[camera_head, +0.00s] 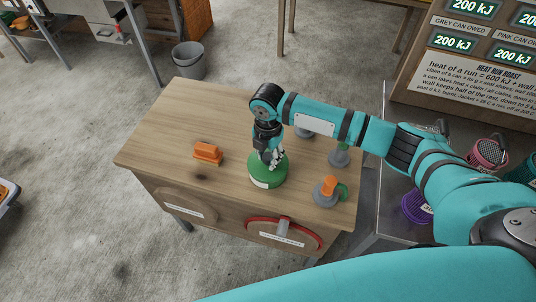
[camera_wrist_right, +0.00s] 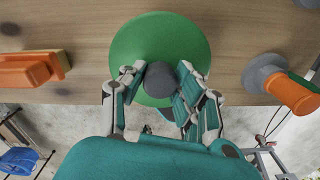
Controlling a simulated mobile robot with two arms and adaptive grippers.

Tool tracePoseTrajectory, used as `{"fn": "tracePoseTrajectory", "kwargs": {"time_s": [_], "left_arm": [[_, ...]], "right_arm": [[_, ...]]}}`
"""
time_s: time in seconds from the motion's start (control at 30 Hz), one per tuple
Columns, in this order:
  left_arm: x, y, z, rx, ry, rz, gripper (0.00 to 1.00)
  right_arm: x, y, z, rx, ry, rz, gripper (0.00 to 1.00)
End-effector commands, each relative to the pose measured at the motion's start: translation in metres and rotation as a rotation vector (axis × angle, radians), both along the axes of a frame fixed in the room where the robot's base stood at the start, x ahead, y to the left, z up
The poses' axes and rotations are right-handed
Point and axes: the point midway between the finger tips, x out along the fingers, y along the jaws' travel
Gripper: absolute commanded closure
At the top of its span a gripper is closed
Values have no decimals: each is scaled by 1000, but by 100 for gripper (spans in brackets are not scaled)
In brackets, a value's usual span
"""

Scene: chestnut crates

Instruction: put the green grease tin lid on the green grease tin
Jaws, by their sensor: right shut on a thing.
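The green grease tin (camera_head: 264,184) stands upright near the front of the wooden table, with a pale label on its side. The green lid (camera_head: 280,162) is at the top of the tin; I cannot tell whether it rests on it or hovers just above. In the right wrist view the lid (camera_wrist_right: 150,38) is a round green disc with a dark grey knob (camera_wrist_right: 160,84). My right gripper (camera_head: 270,160) points down over the lid, its fingers shut on the knob; the fingers also show in the wrist view (camera_wrist_right: 164,82). My left gripper is not in view.
An orange block (camera_head: 207,152) lies left of the tin on the table (camera_head: 190,110). A grey piece with an orange handle (camera_head: 328,190) stands to the right, with a grey-green piece (camera_head: 339,156) behind it. The back left of the table is clear.

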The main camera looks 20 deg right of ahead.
Motion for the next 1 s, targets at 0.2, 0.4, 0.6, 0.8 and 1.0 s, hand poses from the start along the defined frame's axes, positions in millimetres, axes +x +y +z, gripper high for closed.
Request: {"fn": "tracePoseTrajectory", "kwargs": {"time_s": [0.2, 0.4, 0.6, 0.8, 1.0], "left_arm": [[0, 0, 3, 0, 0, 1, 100], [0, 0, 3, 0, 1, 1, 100], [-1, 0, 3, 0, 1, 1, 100], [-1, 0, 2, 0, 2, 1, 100], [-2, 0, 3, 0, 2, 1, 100]], "right_arm": [[0, 0, -3, 0, 0, 0, 100], [0, 0, -3, 0, 0, 0, 64], [0, 0, -3, 0, 0, 0, 42], [0, 0, -3, 0, 0, 0, 42], [1, 0, 12, 2, -2, 1, 42]]}}
